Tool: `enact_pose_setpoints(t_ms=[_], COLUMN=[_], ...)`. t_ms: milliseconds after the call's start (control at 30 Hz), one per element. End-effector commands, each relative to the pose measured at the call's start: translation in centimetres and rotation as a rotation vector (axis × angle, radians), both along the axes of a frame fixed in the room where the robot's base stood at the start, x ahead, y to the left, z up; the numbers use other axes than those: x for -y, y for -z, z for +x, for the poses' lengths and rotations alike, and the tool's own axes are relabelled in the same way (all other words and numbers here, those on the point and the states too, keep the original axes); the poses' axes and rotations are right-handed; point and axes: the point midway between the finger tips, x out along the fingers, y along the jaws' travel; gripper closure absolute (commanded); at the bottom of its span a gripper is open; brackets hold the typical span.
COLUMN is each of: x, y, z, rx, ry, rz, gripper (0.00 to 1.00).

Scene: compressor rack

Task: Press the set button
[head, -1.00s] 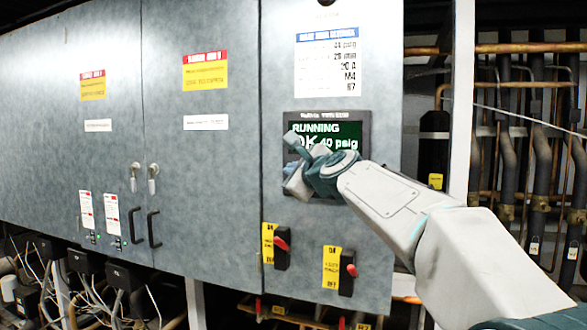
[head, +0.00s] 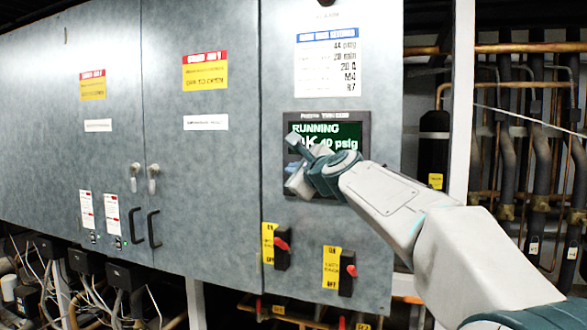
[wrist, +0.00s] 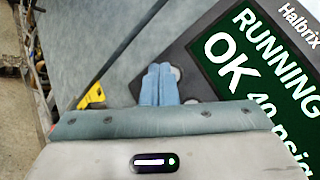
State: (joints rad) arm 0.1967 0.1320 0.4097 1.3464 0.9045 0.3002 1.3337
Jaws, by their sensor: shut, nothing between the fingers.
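The controller (head: 365,125) is a dark-framed unit on the grey cabinet door. Its green screen (head: 345,133) reads "RUNNING", "OK" and "40 psig"; the screen also shows in the wrist view (wrist: 250,65). My gripper (head: 291,168) is in front of the controller's lower left part. In the wrist view its two blue fingers (wrist: 160,68) are shut together, empty, over the dark bezel. A pale round button (wrist: 176,73) shows beside the fingertips, partly hidden, and another (wrist: 190,101) lies nearer the hand. I cannot read button labels, tell which is set, or confirm contact.
Two red-handled rotary switches (head: 282,245) (head: 348,270) stick out below the controller. A white settings label (head: 327,65) is above it. Cabinet doors with black handles (head: 153,228) are to the left. A post (head: 459,110) and pipes stand to the right.

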Motion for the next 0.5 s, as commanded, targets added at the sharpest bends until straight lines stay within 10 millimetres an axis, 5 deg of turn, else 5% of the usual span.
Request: enact_pose_setpoints(t_ms=[500], x=[0.24], y=[-0.01], z=[0.63], rx=[0.0], ry=[0.0], rz=[0.0], gripper=[1.0])
